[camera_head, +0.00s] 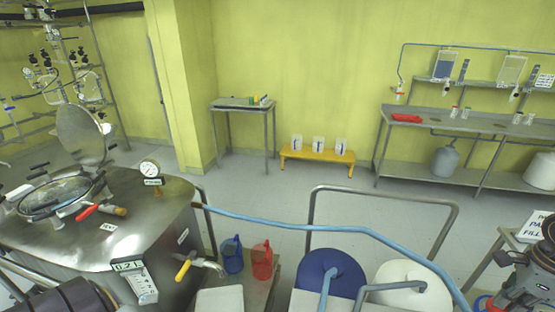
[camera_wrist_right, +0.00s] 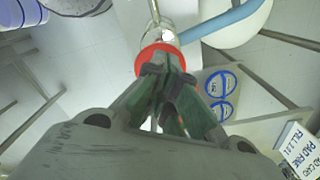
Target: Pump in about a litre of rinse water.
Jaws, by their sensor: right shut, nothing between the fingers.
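A steel reactor (camera_head: 130,225) stands at the left in the head view, with its round hatch lid (camera_head: 82,135) raised. A dial gauge (camera_head: 150,170) is on top, and a small display plate (camera_head: 133,280) on its front seems to read 0.2 L. A light blue hose (camera_head: 300,226) runs from the reactor to the lower right; a blue hose (camera_wrist_right: 220,30) also shows in the wrist view. My right gripper (camera_wrist_right: 168,78) is shut and empty, close to a red disc (camera_wrist_right: 160,58) with a clear part behind it. Contact is unclear. My left gripper is not in view.
A blue drum (camera_head: 328,268) and a white drum (camera_head: 405,275) stand at bottom centre near a metal rail (camera_head: 385,192). Blue and red jugs (camera_head: 262,262) stand beside the reactor. A pad filter sign (camera_head: 535,226) is at the right. The floor behind the rail is clear.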

